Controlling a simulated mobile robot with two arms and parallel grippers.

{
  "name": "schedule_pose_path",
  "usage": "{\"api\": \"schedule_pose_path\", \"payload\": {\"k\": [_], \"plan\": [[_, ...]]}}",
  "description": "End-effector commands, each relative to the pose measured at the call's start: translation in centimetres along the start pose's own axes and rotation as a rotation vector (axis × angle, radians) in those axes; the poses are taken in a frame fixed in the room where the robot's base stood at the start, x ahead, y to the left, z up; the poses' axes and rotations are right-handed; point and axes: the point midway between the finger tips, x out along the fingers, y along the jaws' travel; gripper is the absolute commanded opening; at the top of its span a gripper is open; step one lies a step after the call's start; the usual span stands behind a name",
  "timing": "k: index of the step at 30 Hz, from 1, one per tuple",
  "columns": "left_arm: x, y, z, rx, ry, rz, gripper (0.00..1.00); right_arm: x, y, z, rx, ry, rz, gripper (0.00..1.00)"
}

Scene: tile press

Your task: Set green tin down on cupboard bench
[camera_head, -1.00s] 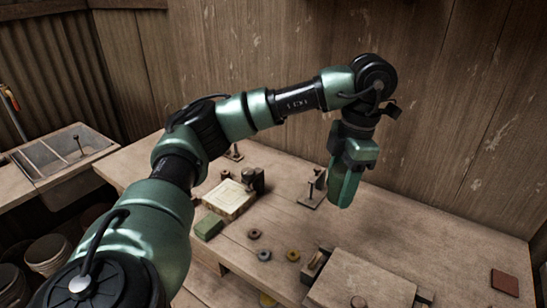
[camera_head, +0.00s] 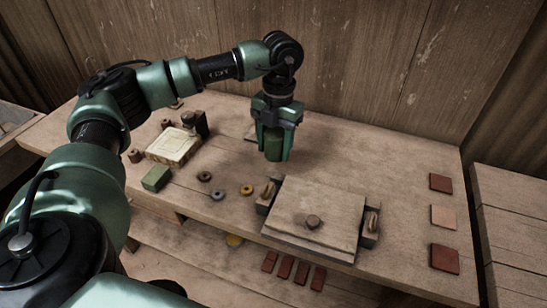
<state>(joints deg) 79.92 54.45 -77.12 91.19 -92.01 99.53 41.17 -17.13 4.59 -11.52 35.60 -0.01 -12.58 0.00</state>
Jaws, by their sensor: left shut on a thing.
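My left gripper (camera_head: 277,150) points down over the wooden workbench (camera_head: 400,150), in the middle of the head view. It is shut on the green tin (camera_head: 274,142), whose dark green side shows between the fingers. The tin looks upright and appears to be held above the bench top; the gap beneath it is hard to judge. A second wooden bench (camera_head: 505,215) stands at the right edge. I cannot tell which one is the cupboard bench. My right gripper is out of view.
A board with a knob (camera_head: 330,205) lies in front of the tin. A green block (camera_head: 156,178), a pale square slab (camera_head: 173,147) and small rings (camera_head: 218,195) lie left. Three tiles (camera_head: 443,216) line the right edge. Several red tiles (camera_head: 285,267) lie lower down. The back right bench top is clear.

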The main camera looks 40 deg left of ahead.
Motion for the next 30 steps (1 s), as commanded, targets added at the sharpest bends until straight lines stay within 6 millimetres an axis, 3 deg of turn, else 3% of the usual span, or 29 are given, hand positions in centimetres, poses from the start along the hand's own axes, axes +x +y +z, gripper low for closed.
{"api": "schedule_pose_path", "payload": {"k": [13,25,26,27,30], "plan": [[5.0,-0.1,0.6,-0.001,-0.001,-0.001,0.00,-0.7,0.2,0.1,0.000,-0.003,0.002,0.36],[5.7,-0.1,0.7,0.000,-0.002,-0.001,0.00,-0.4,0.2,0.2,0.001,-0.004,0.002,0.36],[5.6,-0.1,0.7,0.000,-0.002,-0.001,0.59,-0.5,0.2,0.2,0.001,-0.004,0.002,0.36],[5.6,-0.1,0.6,0.000,-0.001,-0.001,0.70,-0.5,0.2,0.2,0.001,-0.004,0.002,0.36],[5.6,-0.1,0.6,0.000,-0.001,-0.001,0.72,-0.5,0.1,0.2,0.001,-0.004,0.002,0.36]]}}
